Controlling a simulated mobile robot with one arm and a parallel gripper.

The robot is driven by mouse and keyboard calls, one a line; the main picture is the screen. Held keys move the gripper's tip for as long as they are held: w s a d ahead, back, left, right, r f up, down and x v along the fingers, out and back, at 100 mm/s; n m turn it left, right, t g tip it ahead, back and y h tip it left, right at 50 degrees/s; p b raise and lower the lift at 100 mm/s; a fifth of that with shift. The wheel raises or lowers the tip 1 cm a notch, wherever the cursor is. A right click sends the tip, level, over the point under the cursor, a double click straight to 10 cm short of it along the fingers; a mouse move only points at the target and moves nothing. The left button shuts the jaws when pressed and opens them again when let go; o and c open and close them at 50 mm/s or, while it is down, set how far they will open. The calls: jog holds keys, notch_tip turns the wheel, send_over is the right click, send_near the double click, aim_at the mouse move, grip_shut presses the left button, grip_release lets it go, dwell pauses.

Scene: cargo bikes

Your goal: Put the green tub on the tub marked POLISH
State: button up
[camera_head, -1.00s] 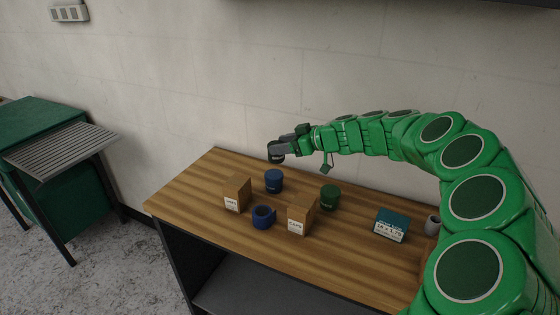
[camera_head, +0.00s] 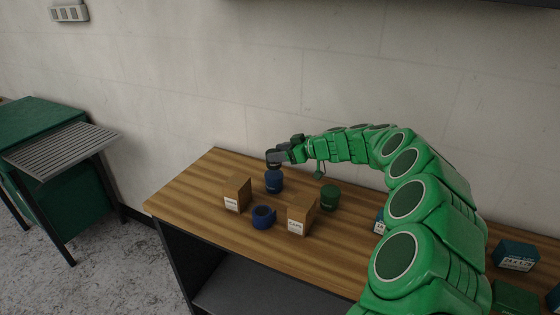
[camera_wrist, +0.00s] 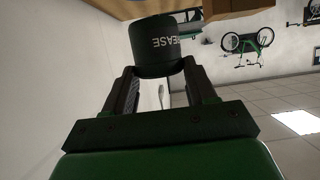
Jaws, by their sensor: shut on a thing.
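My gripper (camera_head: 277,157) is shut on a dark, nearly black tub (camera_wrist: 155,45) whose lettering ends in "EASE" in the wrist view. In the head view it is right over a blue tub (camera_head: 273,183) at the back of the wooden bench; I cannot tell whether they touch. A green tub (camera_head: 330,197) stands upright on the bench to the right, apart from my gripper. No label reading POLISH is legible.
Two brown boxes (camera_head: 237,193) (camera_head: 302,214) and a blue ring-shaped thing (camera_head: 263,217) stand on the wooden bench (camera_head: 190,190). A teal box (camera_head: 379,222) is partly behind my arm. The bench's left end is clear.

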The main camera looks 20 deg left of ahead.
jog(key=shift+f, duration=1.55)
jog(key=o, duration=1.1)
jog(key=shift+d+r, duration=0.15)
jog(key=shift+d, duration=0.05)
jog(key=v, duration=1.1)
jog(key=shift+d, duration=0.3)
